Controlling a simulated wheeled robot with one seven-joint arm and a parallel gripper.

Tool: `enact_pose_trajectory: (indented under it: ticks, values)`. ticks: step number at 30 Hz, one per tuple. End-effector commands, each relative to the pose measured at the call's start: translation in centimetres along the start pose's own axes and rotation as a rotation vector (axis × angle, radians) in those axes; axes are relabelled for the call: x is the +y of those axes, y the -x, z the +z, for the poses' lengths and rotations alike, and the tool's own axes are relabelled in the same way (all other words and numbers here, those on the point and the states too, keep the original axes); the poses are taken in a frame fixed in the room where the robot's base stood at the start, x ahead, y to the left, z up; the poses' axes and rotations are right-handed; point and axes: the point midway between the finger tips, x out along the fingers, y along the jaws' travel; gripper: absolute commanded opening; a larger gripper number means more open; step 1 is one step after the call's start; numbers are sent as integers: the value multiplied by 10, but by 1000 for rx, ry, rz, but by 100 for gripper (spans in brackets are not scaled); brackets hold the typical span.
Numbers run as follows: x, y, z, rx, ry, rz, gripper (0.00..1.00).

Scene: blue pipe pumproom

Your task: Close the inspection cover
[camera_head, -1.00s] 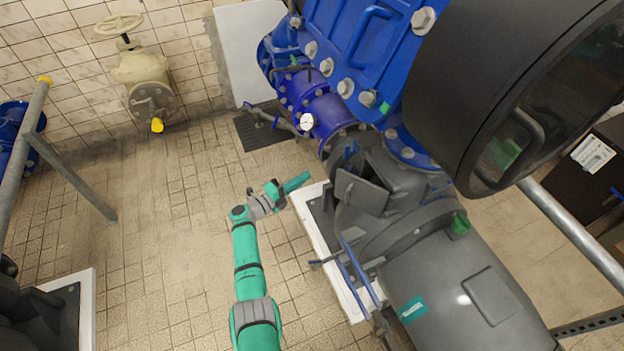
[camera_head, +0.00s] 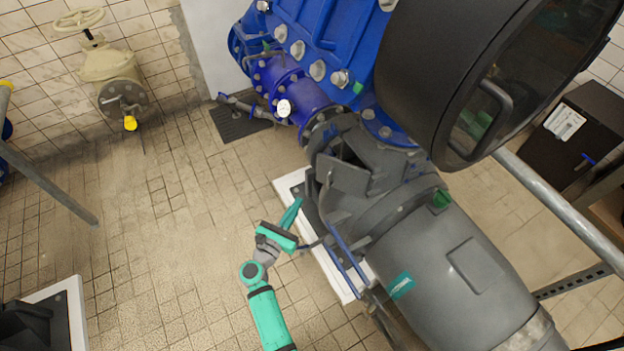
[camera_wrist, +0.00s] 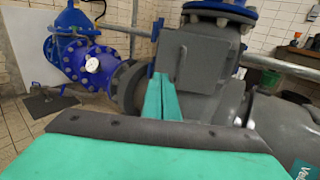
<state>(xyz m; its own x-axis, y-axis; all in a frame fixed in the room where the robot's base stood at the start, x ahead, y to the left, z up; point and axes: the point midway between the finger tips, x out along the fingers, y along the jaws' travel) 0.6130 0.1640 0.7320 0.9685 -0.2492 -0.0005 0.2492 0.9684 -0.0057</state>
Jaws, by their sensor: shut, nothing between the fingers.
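The inspection cover (camera_head: 345,181) appears to be the flat grey plate on the side of the grey pump housing (camera_head: 375,205). It stands out from the housing at an angle, with a dark recess beside it. In the wrist view the cover (camera_wrist: 203,65) is a square grey plate just behind and right of my fingertips. My gripper (camera_head: 297,203) is green, shut and empty, left of and below the cover in the head view. Its closed fingers (camera_wrist: 161,82) point toward the housing in the wrist view. I cannot tell whether they touch anything.
Blue bars (camera_head: 347,258) stand beside the pump, close to my gripper. A white plinth (camera_head: 335,275) lies under the pump. A large black cylinder (camera_head: 455,75) and blue pipework (camera_head: 290,90) rise behind. The tiled floor (camera_head: 180,240) on the left is mostly clear.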

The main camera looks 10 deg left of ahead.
Motion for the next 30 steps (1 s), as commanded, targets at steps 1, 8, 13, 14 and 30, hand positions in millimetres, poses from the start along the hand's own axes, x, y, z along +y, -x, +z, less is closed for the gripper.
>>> enact_pose_trajectory:
  ticks: [1, 8, 13, 14, 30]
  values:
    - [0, -1, 1, -1, -9, 1, 0]
    - [0, -30, 1, -1, -9, -1, 0]
    - [0, -62, 2, -1, -8, -2, 0]
    - [0, -68, 1, -1, -8, -2, 0]
    - [0, -137, 1, -1, -7, 0, 0]
